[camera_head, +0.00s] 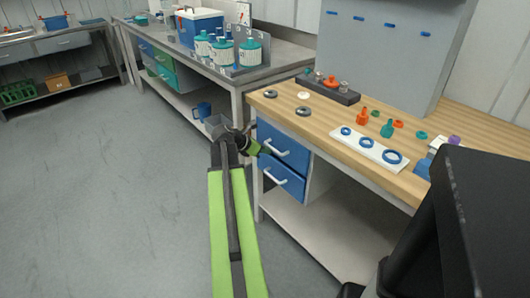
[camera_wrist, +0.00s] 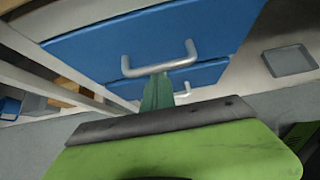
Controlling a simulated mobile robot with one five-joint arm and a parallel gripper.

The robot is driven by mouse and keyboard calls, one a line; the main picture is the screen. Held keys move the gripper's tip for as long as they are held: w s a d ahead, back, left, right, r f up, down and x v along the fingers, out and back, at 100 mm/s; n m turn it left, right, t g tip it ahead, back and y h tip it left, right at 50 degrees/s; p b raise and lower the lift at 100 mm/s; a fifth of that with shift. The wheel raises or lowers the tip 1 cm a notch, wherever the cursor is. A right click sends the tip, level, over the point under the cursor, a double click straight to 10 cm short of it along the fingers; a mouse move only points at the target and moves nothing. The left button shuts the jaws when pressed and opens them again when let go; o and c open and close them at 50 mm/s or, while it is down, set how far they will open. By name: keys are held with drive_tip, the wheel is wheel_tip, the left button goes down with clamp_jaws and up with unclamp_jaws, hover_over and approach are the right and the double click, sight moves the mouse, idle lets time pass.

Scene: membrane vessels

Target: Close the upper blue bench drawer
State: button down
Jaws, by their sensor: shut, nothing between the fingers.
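The upper blue drawer (camera_head: 286,140) is under the left end of the wooden bench, with a pale bar handle (camera_head: 276,148). In the wrist view its blue front (camera_wrist: 215,30) and handle (camera_wrist: 160,66) fill the upper middle. The lower blue drawer (camera_head: 283,180) is just below it and also shows in the wrist view (camera_wrist: 208,73). How far the upper drawer stands out is hard to tell. My gripper (camera_head: 262,150) is shut and empty in front of the upper drawer, near its left side. In the wrist view its green fingers (camera_wrist: 158,92) overlap the handle; contact is unclear.
The wooden bench top (camera_head: 330,122) holds rings, small fittings and a white tray (camera_head: 345,143). A grey bench (camera_head: 265,60) with blue and green drawers stands behind to the left. Grey floor (camera_head: 120,170) to the left is clear.

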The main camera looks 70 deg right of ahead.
drive_tip(key=shift+s+d+r, duration=0.1)
drive_tip(key=shift+s+d, duration=0.15)
drive_tip(key=shift+s, duration=0.2)
drive_tip(key=w+a+r+p, duration=0.5)
drive_tip(key=w+a, duration=0.1)
drive_tip(key=a, duration=0.4)
drive_tip(key=shift+w+a+r+p, duration=0.15)
drive_tip(key=shift+w+a+p, duration=0.15)
drive_tip(key=shift+a+p, duration=0.05)
